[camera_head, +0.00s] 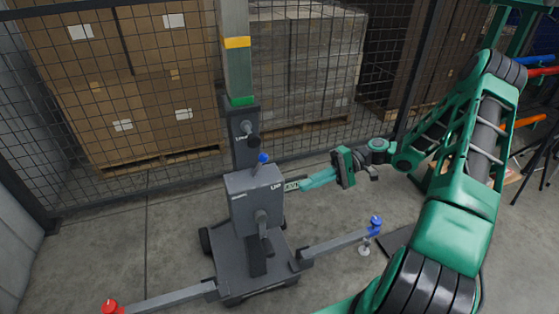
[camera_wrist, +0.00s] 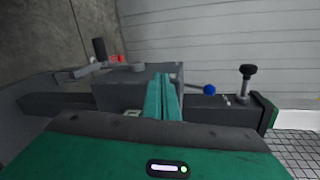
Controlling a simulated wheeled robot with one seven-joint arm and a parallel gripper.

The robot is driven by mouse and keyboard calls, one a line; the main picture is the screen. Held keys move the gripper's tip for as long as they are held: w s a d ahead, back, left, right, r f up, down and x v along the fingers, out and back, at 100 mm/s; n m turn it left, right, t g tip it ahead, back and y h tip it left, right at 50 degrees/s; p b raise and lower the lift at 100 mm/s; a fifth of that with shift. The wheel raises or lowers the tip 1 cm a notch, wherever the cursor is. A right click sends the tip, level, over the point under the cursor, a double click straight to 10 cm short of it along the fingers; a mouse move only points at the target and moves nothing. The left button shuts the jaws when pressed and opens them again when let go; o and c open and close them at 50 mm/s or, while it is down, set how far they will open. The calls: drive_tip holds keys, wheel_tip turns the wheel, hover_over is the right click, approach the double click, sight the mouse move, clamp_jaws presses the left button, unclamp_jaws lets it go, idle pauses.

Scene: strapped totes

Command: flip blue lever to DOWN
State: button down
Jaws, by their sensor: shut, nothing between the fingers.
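The blue lever, a thin rod with a blue ball (camera_head: 263,158), rises from the top of the grey box (camera_head: 245,207) in the head view. It points up, with a slight tilt to the right. In the wrist view the blue ball (camera_wrist: 209,90) stands to the right of my fingers, clear of them. My gripper (camera_head: 287,187) has its teal fingers shut and empty, beside the right side of the box near an "UP" label. In the wrist view my gripper (camera_wrist: 161,76) overlaps the box. I cannot tell whether it touches.
A black-knobbed lever (camera_head: 253,141) sits on the post behind, marked "UP". A red knob (camera_head: 112,306) and another blue knob (camera_head: 375,221) cap the low side arms. A mesh fence (camera_head: 180,60) with pallets of boxes stands behind. Floor at the left is clear.

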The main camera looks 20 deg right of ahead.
drive_tip(key=w+d+r+t+y, duration=0.2)
drive_tip(key=w+d+t+y, duration=0.1)
drive_tip(key=d+t+y, duration=0.2)
drive_tip(key=shift+d+r+y, duration=0.3)
drive_tip(key=shift+d, duration=0.05)
drive_tip(key=shift+a, duration=0.1)
approach(259, 165)
drive_tip(key=shift+m, duration=0.3)
drive_tip(key=a+r, duration=0.1)
drive_tip(key=w+a+r, duration=0.1)
drive_tip(key=a+r, duration=0.1)
drive_tip(key=shift+w+r, duration=0.15)
drive_tip(key=shift+w, duration=0.1)
